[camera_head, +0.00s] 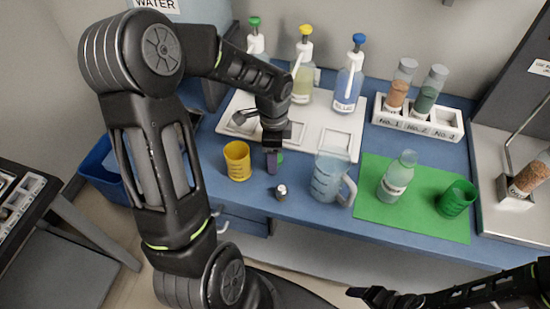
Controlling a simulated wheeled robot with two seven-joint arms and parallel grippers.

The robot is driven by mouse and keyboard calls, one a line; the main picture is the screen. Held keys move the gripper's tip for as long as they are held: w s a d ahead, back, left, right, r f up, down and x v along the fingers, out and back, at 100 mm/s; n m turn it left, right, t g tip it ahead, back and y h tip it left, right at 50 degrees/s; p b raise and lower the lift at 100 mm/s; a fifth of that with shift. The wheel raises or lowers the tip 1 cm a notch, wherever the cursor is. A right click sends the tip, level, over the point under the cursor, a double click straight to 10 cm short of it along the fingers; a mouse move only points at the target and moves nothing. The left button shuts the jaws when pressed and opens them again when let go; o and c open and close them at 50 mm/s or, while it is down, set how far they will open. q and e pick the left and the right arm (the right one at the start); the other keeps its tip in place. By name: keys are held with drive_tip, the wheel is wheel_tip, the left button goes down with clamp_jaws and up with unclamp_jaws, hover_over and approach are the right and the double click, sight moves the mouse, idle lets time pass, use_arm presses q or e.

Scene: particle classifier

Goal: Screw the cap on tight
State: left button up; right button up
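A clear bottle (395,180) with a pale label and greenish contents stands upright on the green mat (385,216). Its neck is pale, and I cannot tell whether a cap is on it. A small grey and dark piece (282,191), possibly a cap, is near the table's front edge. My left gripper (272,160) points down between the yellow cup and the clear jug, with a bit of green (279,158) showing beside its fingers. I see its fingers edge-on, so their opening is unclear. My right gripper (366,293) is low in the picture, in front of the table and away from the bottle.
Behind are a white tray (325,125) with pump bottles and a rack (440,124) with two vials. A grey scale-like station (490,150) is at right.

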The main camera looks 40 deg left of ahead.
use_arm(q)
clamp_jaws()
idle(0.6)
drive_tip(key=shift+r, duration=0.1)
wheel_tip(320, 180, up, 10)
idle(0.5)
idle(0.5)
